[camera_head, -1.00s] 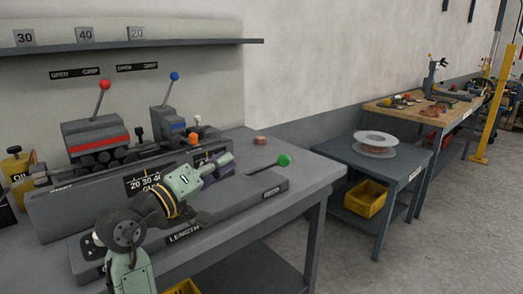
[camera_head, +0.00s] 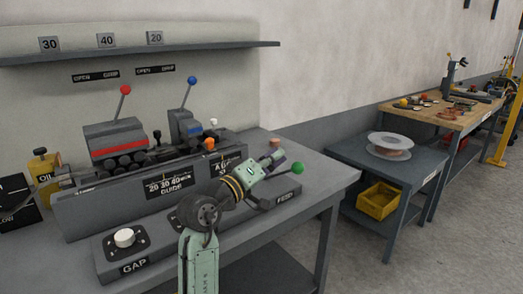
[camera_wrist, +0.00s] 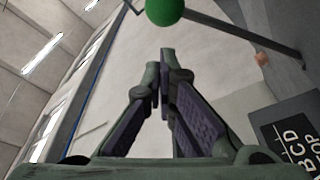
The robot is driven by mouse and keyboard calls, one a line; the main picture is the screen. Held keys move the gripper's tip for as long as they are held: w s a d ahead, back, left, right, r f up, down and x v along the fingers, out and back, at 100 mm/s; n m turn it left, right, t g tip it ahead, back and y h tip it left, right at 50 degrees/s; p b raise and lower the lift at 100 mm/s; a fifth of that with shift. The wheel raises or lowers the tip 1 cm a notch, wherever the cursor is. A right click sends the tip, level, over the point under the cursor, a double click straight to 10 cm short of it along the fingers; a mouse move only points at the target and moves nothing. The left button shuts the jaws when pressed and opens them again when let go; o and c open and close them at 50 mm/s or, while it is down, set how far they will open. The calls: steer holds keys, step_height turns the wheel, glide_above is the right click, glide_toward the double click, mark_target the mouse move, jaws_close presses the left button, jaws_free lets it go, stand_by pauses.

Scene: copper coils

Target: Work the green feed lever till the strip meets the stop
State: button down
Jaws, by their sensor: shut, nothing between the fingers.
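The green ball knob (camera_head: 297,168) tops the feed lever, which leans up to the right from the right end of the bench's front panel. It also shows at the top of the wrist view (camera_wrist: 164,10), just beyond my fingertips. My gripper (camera_head: 279,157) is just left of the knob, its fingers shut and empty; in the wrist view its purple-padded fingers (camera_wrist: 160,62) come together at the tips. I cannot tell whether they touch the lever. A black plate lettered in white, partly legible as a stop label (camera_wrist: 290,143), is at right in the wrist view. I cannot make out the strip.
The machine with red (camera_head: 125,90) and blue (camera_head: 192,80) ball levers stands behind the panel. A white knob (camera_head: 124,237) is at the panel's left end. A small copper piece (camera_head: 274,142) lies behind my gripper. A side table with a spool (camera_head: 390,142) stands right.

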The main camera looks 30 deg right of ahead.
steer(key=shift+s+d+f, duration=0.3)
steer(key=shift+s+f, duration=0.05)
steer(key=shift+s, duration=0.1)
steer(key=shift+f, duration=0.1)
steer(key=shift+s+d+f+m+g+h+b, duration=0.1)
steer(key=shift+s+f+m+g+h+b, duration=0.2)
steer(key=shift+s+f+m+b, duration=1.3)
steer(key=shift+s+d+f+m+g+h+b, duration=0.15)
steer(key=shift+f+m+g+b, duration=0.3)
steer(key=shift+f+m+b, duration=2.5)
steer(key=shift+s+f+n+g+h+b, duration=0.3)
steer(key=shift+s+f+b, duration=0.7)
steer(key=shift+b, duration=3.05)
steer(key=shift+r, duration=0.1)
